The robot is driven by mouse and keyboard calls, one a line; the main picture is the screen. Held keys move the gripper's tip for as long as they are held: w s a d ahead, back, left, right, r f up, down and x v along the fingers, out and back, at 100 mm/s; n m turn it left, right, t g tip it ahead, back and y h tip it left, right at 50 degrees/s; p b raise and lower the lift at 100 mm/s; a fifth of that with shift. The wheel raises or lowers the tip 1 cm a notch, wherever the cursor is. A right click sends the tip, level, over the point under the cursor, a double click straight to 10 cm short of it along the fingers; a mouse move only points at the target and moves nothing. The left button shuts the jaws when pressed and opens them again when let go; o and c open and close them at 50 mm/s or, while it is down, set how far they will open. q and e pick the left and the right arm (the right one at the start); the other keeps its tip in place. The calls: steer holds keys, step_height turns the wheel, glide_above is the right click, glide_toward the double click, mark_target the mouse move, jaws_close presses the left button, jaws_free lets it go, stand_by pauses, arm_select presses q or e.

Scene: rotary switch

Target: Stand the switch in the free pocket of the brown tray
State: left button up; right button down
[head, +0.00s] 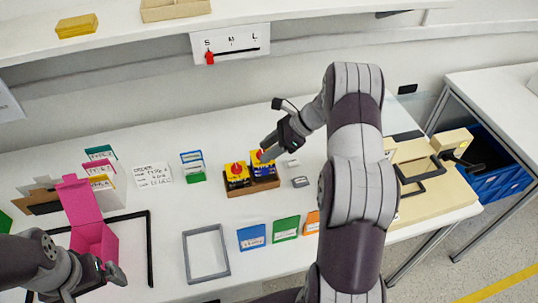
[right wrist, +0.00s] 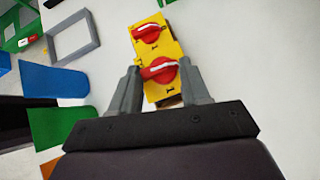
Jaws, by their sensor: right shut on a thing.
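The brown tray (head: 254,188) stands near the middle of the table. A yellow and blue switch with a red knob (head: 236,175) stands in its left part. My right gripper (head: 267,150) is shut on a second such switch (head: 263,167) over the tray's right part. In the right wrist view my right gripper (right wrist: 160,88) has a finger on each side of the yellow switch top (right wrist: 163,88), close beside the other switch (right wrist: 148,33). The held switch's base is hidden, so I cannot tell whether it touches the tray floor. My left gripper (head: 105,273) is at the lower left, away from the tray.
A pink open box (head: 95,238) stands at the left near my left gripper. A grey frame (head: 206,254) and blue (head: 252,237), green (head: 287,228) and orange cards lie in front of the tray. Small grey pieces (head: 300,182) lie right of it. A shelf with a size scale (head: 230,42) is behind.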

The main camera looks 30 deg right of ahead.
mark_target(261, 171)
step_height(261, 171, down, 3)
steer(key=shift+f, duration=0.35)
steer(key=c, duration=0.5)
jaws_free()
steer(key=shift+s, duration=0.1)
